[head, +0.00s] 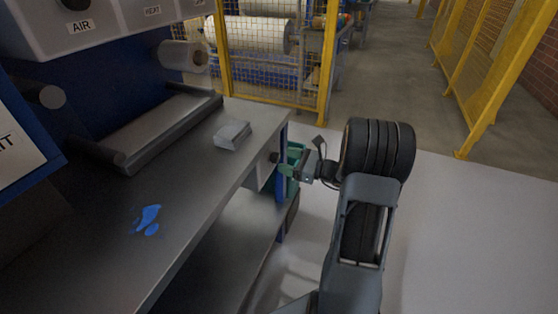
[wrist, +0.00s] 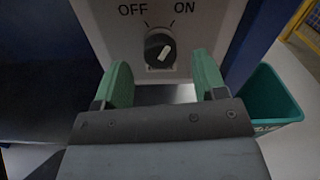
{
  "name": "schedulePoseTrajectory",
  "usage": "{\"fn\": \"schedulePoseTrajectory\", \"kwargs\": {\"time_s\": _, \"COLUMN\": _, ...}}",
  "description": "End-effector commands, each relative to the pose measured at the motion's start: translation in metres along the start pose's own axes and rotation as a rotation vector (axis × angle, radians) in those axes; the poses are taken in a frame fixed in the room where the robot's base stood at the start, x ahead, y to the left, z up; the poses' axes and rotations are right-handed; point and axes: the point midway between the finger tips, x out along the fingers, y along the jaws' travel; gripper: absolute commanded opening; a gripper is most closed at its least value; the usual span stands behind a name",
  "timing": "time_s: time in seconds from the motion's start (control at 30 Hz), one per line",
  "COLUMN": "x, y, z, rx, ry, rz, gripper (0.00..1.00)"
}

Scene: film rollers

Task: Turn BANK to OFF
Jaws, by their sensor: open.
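A black rotary knob (wrist: 160,49) sits on a light panel (wrist: 105,30) in the wrist view, with OFF printed at upper left and ON at upper right. Its white pointer mark tilts up and to the right, toward ON. In the head view my gripper (head: 288,167) is at the end of the bench, by a pale box (head: 263,172) under the top.
A green bin (wrist: 272,100) stands at right in the wrist view. A panel marked AIR (head: 81,27) is above. Yellow fencing (head: 328,60) stands behind; the floor at right is clear.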

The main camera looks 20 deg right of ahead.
Motion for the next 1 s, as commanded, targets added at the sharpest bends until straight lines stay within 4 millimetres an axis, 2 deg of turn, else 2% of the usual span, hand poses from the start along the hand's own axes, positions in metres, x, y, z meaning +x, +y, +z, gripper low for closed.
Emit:
{"fn": "schedulePoseTrajectory", "kwargs": {"time_s": 0.1, "x": 0.017, "y": 0.001, "z": -0.001, "rx": 0.000, "ry": 0.000, "rz": 0.003, "gripper": 0.65}}
{"fn": "schedulePoseTrajectory", "kwargs": {"time_s": 0.3, "x": 0.032, "y": 0.000, "z": -0.001, "rx": 0.000, "ry": 0.001, "rz": 0.001, "gripper": 0.65}}
{"fn": "schedulePoseTrajectory", "kwargs": {"time_s": 0.7, "x": 0.036, "y": 0.000, "z": 0.000, "rx": 0.001, "ry": 0.000, "rz": -0.001, "gripper": 0.65}}
{"fn": "schedulePoseTrajectory", "kwargs": {"time_s": 1.0, "x": 0.036, "y": 0.000, "z": 0.000, "rx": 0.001, "ry": 0.001, "rz": 0.000, "gripper": 0.36}}
